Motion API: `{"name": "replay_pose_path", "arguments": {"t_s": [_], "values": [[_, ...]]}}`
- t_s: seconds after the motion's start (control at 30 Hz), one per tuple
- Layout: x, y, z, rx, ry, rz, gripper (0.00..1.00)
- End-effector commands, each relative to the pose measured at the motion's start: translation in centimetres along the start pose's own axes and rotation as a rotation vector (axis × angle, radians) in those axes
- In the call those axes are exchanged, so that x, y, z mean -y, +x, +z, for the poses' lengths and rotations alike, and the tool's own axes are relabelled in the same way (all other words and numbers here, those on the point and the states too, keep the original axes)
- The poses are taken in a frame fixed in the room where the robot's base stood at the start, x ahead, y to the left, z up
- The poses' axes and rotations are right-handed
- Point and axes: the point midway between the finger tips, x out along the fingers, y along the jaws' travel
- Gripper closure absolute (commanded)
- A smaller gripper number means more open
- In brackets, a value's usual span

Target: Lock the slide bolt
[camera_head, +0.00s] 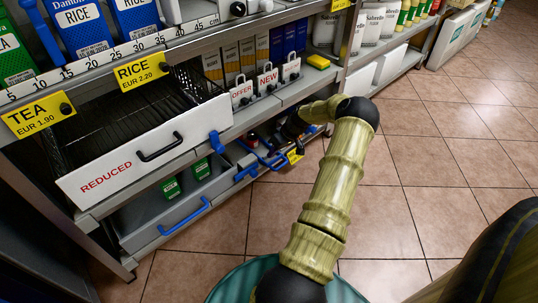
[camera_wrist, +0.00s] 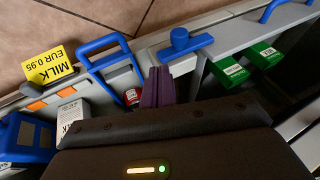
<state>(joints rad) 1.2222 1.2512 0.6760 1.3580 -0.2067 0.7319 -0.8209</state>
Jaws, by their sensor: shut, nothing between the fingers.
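A blue bar with a round knob, which looks like the slide bolt (camera_wrist: 183,43), sits on the grey edge beside the lower drawer in the wrist view. It also shows in the head view (camera_head: 246,172). Whether the bar is engaged cannot be told. My gripper (camera_wrist: 158,72) has purple fingers, shut and empty, just beside the bolt between it and a blue loop handle (camera_wrist: 96,45). Contact with the bolt is not clear. In the head view my arm hides the fingers.
A white REDUCED drawer (camera_head: 95,188) stands pulled out above an open grey lower drawer (camera_head: 158,226) with green boxes (camera_head: 171,188). A blue fitting (camera_head: 216,143) is on the upper drawer's right end. A yellow MILK tag (camera_wrist: 48,65) is near the loop handle. The tiled floor (camera_head: 440,190) is clear.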

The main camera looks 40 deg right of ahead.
Motion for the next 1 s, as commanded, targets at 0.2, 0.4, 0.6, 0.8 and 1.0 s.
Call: {"name": "replay_pose_path", "arguments": {"t_s": [0.2, 0.4, 0.6, 0.8, 1.0], "values": [[-0.2, -4.5, 0.1, -0.002, 0.006, 0.005, 1.0], [-0.4, -5.8, 0.3, -0.003, 0.008, 0.004, 1.0], [-0.4, -5.7, 0.3, -0.003, 0.008, 0.004, 1.0], [-0.4, -5.7, 0.3, -0.003, 0.006, 0.004, 1.0], [-0.2, -5.7, 0.1, 0.0, 0.004, 0.004, 1.0]]}}
